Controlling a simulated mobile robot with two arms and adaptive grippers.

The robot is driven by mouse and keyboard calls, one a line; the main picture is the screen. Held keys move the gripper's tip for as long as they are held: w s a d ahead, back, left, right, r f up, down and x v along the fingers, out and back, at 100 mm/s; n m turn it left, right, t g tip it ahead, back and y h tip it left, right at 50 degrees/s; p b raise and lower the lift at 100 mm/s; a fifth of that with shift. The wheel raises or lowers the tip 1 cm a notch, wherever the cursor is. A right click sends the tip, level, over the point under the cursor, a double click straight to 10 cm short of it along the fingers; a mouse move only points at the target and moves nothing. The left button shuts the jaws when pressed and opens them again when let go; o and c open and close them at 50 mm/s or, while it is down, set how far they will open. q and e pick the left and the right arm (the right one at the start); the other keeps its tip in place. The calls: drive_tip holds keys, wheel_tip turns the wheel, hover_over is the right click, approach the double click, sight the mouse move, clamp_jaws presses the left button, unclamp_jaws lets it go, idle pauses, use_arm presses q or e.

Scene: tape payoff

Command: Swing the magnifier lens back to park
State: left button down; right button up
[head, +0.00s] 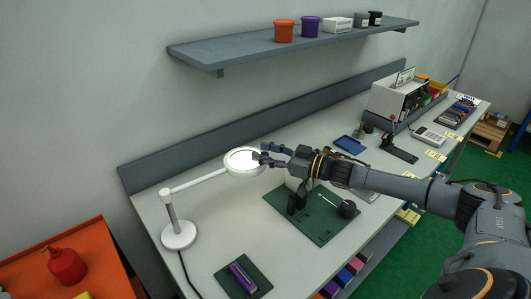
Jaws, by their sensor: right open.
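The magnifier lens (241,161) is a white ring with a bright disc, at the end of a pale arm (198,181). That arm comes from a white post on a round base (179,236) at the left end of the bench. The lens hangs over the bench near the back wall panel. My right gripper (262,154) is open at the right edge of the lens ring, with its fingers overlapping the rim in the picture. I cannot tell whether they touch it. My left gripper is not in view.
A dark green mat (320,229) with small tools lies below my right arm. A smaller mat (259,277) with a purple item lies at the front. A blue tray (350,145) and a boxy machine (397,98) stand farther right. A shelf (240,55) with pots hangs above.

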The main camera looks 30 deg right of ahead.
drive_tip(key=shift+a, duration=0.15)
drive_tip(key=shift+s, duration=0.1)
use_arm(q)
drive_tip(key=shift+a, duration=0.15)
use_arm(e)
drive_tip(key=v, duration=1.2)
